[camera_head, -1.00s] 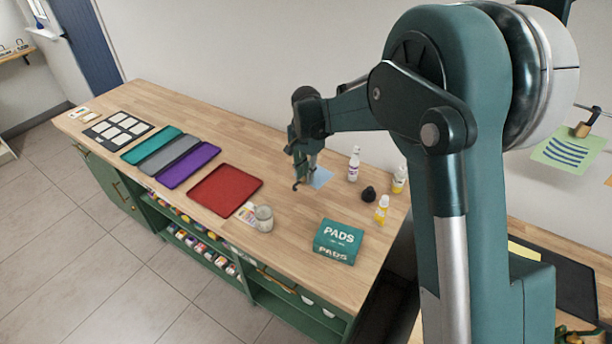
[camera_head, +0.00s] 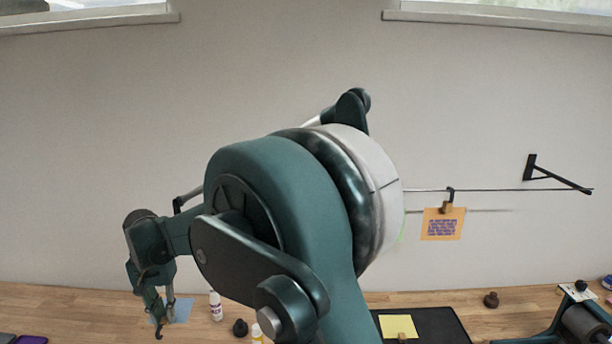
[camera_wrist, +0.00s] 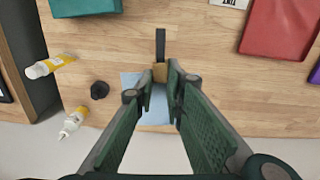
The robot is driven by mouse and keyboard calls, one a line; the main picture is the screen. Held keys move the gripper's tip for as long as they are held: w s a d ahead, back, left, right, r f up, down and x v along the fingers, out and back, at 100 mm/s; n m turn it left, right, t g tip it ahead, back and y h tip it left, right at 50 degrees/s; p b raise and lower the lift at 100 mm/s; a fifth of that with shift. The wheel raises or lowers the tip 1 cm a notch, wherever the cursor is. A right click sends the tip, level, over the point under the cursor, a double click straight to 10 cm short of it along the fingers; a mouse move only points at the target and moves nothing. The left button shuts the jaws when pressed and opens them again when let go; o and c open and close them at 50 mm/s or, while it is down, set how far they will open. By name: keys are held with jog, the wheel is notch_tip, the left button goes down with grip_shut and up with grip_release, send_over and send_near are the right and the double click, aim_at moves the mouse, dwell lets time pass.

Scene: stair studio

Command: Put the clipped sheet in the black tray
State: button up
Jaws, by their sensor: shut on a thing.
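My gripper (camera_head: 160,322) is low over the wooden counter at the left in the head view. In the wrist view my gripper (camera_wrist: 161,76) is shut on a small tan clip (camera_wrist: 160,72) with a black hook. A light blue sheet (camera_wrist: 155,105) lies beneath the clip and fingers; it also shows in the head view (camera_head: 182,311). The black tray (camera_head: 440,324) is at the lower right, partly cut off, with a yellow sheet (camera_head: 398,325) and a clip on it. An orange sheet (camera_head: 442,226) with a purple pattern hangs from a clip on the line.
White bottle (camera_head: 216,306) and dark knob (camera_head: 240,328) stand near my gripper. Yellow-labelled bottles (camera_wrist: 50,65) and a teal box (camera_wrist: 85,6) show in the wrist view. A roller press (camera_head: 585,325) stands far right. The line (camera_head: 500,190) runs along the wall above the tray.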

jog(key=s+d+r+n, duration=0.1)
jog(key=d+r+n, duration=0.1)
jog(key=r, duration=0.5)
jog(key=s+d+r+n+b, duration=0.1)
jog(key=s+d+r+n, duration=0.1)
jog(key=d+r, duration=0.3)
jog(key=s+d+r+n, duration=0.1)
jog(key=d+r+n, duration=0.2)
jog(key=r, duration=0.8)
jog(key=shift+s+d+r, duration=0.2)
jog(key=shift+s+d, duration=0.1)
jog(key=shift+w, duration=0.1)
